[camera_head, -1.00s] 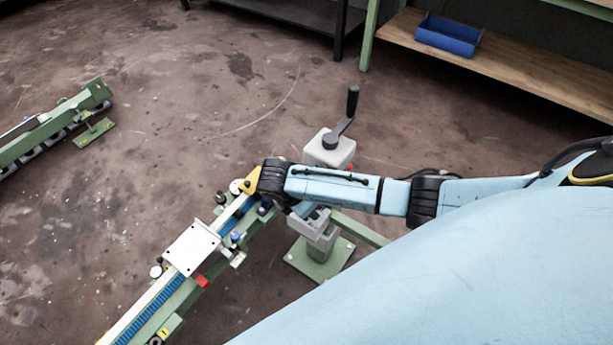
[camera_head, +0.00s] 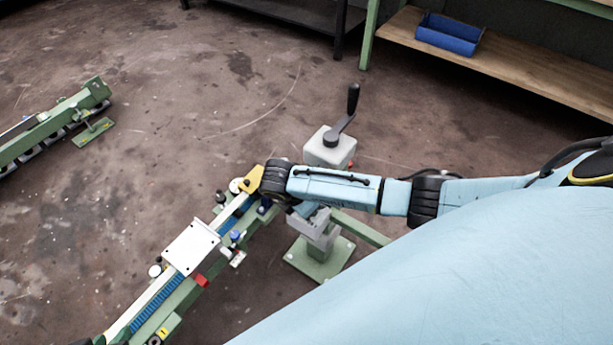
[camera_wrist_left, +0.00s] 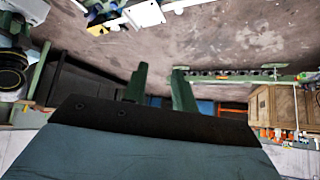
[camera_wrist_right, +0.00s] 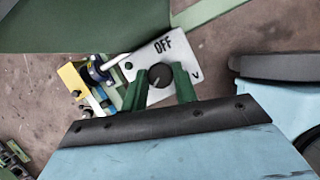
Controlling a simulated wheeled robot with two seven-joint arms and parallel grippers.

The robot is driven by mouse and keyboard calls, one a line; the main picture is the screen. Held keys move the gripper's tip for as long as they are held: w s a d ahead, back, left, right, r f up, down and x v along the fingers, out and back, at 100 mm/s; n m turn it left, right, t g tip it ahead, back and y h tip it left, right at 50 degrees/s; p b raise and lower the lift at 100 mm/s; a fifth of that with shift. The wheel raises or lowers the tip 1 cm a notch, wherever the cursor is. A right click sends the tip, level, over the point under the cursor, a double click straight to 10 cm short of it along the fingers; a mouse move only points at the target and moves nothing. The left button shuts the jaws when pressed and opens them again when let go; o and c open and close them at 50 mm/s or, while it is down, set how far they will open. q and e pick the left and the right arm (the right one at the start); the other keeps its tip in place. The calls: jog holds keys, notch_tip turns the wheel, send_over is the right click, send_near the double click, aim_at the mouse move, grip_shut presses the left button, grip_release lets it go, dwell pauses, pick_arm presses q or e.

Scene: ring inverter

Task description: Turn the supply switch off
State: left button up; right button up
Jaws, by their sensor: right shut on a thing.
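In the right wrist view, the supply switch is a round black knob (camera_wrist_right: 160,75) on a white plate (camera_wrist_right: 125,68) marked OFF and V. The green fingers of my right gripper (camera_wrist_right: 160,90) stand on either side of the knob and are shut on it. Which way the knob points is too small to tell. In the head view, my right arm hides the switch. In the left wrist view, my left gripper (camera_wrist_left: 160,90) has its two green fingers apart, with nothing between them. Only a dark and green bit shows at the head view's lower left edge.
A green rail with a white carriage plate (camera_head: 192,247) runs to the lower left. A grey box with a black crank (camera_head: 330,148) stands just behind my right arm. Another green rail (camera_head: 50,130) lies at the far left. A blue bin (camera_head: 448,35) sits on a wooden shelf. Floor between is clear.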

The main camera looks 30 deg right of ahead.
pick_arm(q)
jog(key=s+a+f+g+y+p, duration=0.1)
jog(key=s+a+f+g+p, duration=0.2)
jog(key=s, duration=0.4)
pick_arm(e)
jog(key=shift+r+m+g+b, duration=0.1)
jog(key=shift+m+g+b, duration=0.2)
jog(key=shift+m+b, duration=0.3)
jog(key=m+g+p, duration=0.1)
jog(key=m+p, duration=0.2)
jog(key=shift+w+m, duration=0.1)
jog(key=shift+m, duration=0.3)
pick_arm(q)
notch_tip(320, 180, down, 9)
jog(key=w+a+g, duration=0.1)
jog(key=a, duration=0.1)
jog(key=shift+w+a+g+y+p, duration=0.15)
jog(key=shift+w+g+y+p, duration=0.15)
jog(key=shift+g+y, duration=0.1)
pick_arm(e)
jog(key=shift+m+g, duration=0.4)
jog(key=shift+m, duration=0.1)
jog(key=o, duration=1)
jog(key=shift+w, duration=0.1)
